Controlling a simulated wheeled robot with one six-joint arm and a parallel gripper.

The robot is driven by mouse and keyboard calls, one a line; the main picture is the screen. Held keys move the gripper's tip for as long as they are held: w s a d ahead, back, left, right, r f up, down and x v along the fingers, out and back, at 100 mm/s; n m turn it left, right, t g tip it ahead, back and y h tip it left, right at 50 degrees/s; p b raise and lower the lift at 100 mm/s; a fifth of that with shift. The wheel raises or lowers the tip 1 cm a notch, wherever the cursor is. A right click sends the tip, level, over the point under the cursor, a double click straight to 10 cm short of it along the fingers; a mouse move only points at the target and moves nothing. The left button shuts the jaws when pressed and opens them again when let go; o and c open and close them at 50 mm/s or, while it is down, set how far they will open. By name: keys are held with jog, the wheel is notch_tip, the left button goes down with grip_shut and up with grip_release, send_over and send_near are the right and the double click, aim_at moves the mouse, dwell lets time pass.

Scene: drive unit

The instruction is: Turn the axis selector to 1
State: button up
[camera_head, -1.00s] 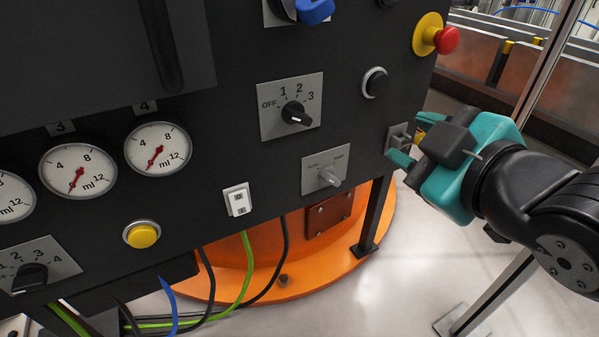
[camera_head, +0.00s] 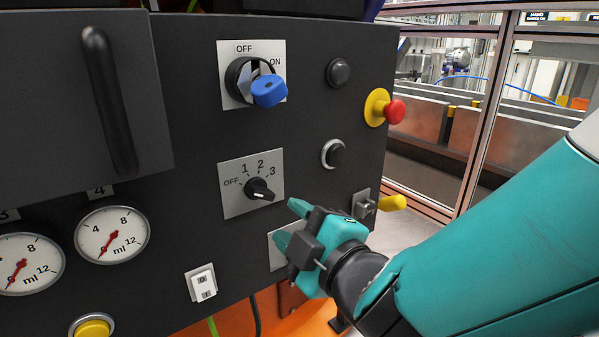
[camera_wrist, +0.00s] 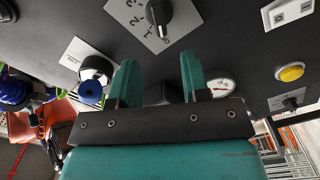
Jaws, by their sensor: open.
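A selector with a black knob (camera_head: 260,189) sits on a grey plate (camera_head: 236,206) marked OFF, 1, 2, 3. I take this as the axis selector; no name is readable. The knob also shows at the top of the wrist view (camera_wrist: 158,14). My gripper (camera_head: 290,224) is open and empty, below and right of the knob and apart from it. Its two teal fingers stand apart in the wrist view (camera_wrist: 158,75). The gripper partly hides a smaller grey plate behind it.
A blue-handled OFF/ON switch (camera_head: 268,91) is above the selector. A round black button (camera_head: 334,153), a red emergency stop (camera_head: 393,111) and a yellow-handled latch (camera_head: 390,203) are to the right. A white rocker switch (camera_head: 201,284) and gauges (camera_head: 112,235) are lower left.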

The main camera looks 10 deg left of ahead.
aim_at(263, 196)
jog(key=x, duration=0.8)
jog(key=shift+w+f+p, duration=0.1)
jog(key=shift+w+p, duration=0.1)
jog(key=shift+p, duration=0.2)
jog(key=shift+w+a, duration=0.4)
jog(key=shift+a, duration=0.15)
grip_shut()
